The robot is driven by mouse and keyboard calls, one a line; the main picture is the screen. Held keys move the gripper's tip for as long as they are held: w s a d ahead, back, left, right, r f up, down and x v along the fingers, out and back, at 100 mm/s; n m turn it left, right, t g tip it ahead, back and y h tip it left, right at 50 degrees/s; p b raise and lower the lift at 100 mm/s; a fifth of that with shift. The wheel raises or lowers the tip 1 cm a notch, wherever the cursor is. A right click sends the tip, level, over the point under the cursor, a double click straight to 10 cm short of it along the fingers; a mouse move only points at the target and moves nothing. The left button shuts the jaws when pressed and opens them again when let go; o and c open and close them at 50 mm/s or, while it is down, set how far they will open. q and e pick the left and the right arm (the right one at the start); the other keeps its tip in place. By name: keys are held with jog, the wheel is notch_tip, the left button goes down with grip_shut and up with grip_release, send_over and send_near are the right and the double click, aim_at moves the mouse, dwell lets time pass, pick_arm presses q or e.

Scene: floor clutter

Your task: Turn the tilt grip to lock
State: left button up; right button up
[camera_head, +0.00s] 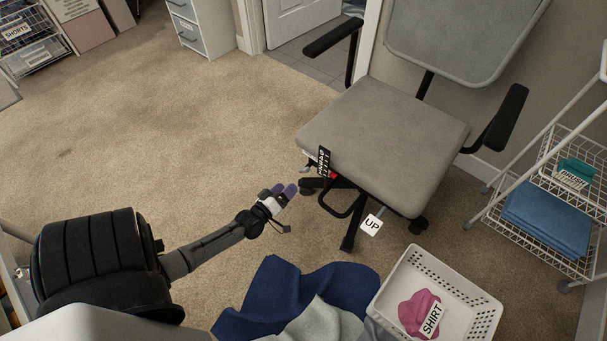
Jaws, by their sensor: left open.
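A grey office chair (385,140) with black armrests stands right of centre. A black label strip with white text (323,163) hangs at its seat's left front edge, next to a small red part (333,176). I cannot tell for sure which part is the tilt grip. A white tag reading UP (372,224) shows below the seat's front edge. My left gripper (286,194), with purple fingertips, is open and empty, just left of the red part and apart from it. My right gripper is not in view.
A white basket (440,262) with a pink shirt (419,312) stands at the lower right. Blue cloth (285,292) lies on the carpet left of it. A wire shelf (560,190) stands at the right. The carpet (150,120) left of the chair is clear.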

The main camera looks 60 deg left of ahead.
aim_at(303, 172)
pick_arm(q)
jog(key=shift+b+x, duration=2.1)
jog(key=shift+x, duration=2.9)
jog(key=c, duration=0.9)
